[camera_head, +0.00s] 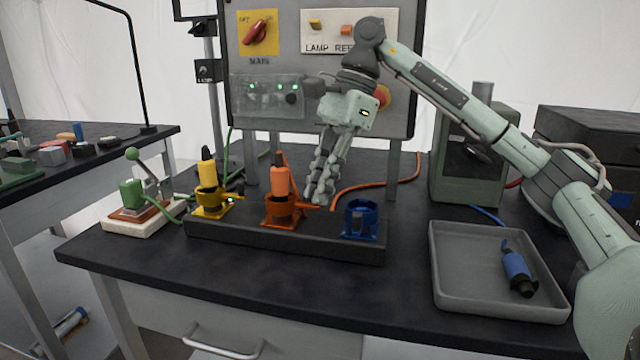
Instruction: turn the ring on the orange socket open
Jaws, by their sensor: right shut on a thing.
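The orange socket (280,222) stands in the middle of a dark block, with an orange plug (280,180) upright in it. The ring (284,207) sits around the top of the socket, and its short lever (309,207) points to the right. My right gripper (318,200) reaches down just right of the orange plug. Its fingers are close together at the lever and shut on it; the fingers partly cover the contact. My left gripper is not in view.
On the same block (315,246) are a yellow socket (212,207) with a yellow plug and an empty blue socket (361,220). A grey tray (450,290) holds a blue plug (518,272). A control panel (290,75) stands behind. The front bench strip is clear.

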